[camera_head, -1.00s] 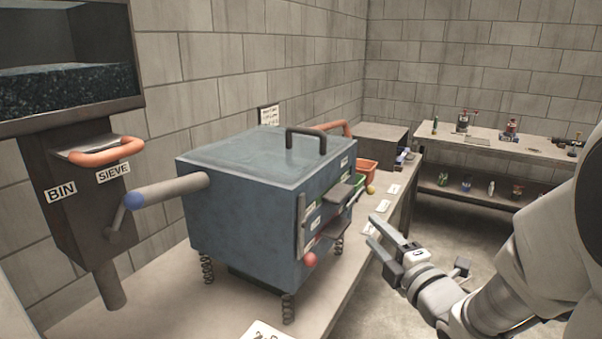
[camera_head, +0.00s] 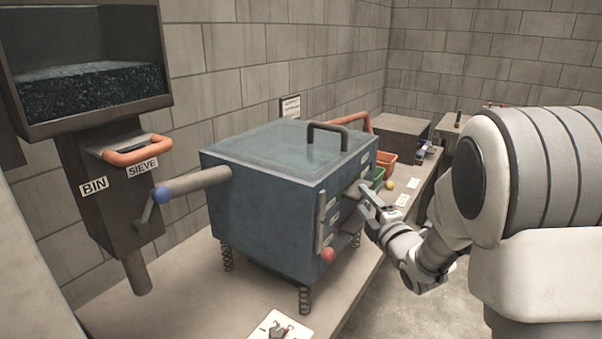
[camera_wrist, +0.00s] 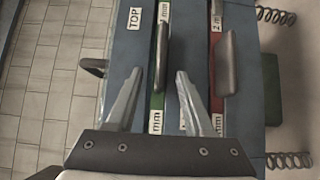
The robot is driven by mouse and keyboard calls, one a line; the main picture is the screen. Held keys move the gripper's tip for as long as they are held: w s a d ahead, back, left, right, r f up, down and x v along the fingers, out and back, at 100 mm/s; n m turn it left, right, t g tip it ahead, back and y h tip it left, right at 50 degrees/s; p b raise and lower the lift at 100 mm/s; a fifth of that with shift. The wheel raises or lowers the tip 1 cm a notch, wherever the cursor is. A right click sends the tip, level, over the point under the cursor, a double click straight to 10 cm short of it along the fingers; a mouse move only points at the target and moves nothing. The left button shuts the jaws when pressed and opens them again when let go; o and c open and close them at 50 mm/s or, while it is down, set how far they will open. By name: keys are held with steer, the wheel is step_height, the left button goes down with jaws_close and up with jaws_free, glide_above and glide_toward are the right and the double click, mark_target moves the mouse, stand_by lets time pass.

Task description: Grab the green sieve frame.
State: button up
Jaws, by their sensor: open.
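The green sieve frame (camera_wrist: 157,101) shows in the wrist view as a narrow green strip in the front of the blue-grey box (camera_head: 265,205), with a white mm label and a dark handle (camera_wrist: 163,46). My gripper (camera_wrist: 159,76) is open and empty. Its two fingers lie on either side of the green strip in the picture, and the handle appears between and just beyond their tips. I cannot tell whether they touch it. In the head view my gripper (camera_head: 369,203) is at the box's front, and my arm partly hides that side.
A red frame (camera_wrist: 212,75) with its own grey handle (camera_wrist: 229,63) is beside the green one. The box stands on springs on a bench (camera_head: 190,290). A red knob (camera_head: 328,254) is at its lower corner. An orange bin (camera_head: 382,165) stands beyond.

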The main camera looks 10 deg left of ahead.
mark_target(362, 197)
steer(key=shift+x, duration=1.5)
jaws_close()
steer(key=shift+r, duration=0.1)
stand_by(0.3)
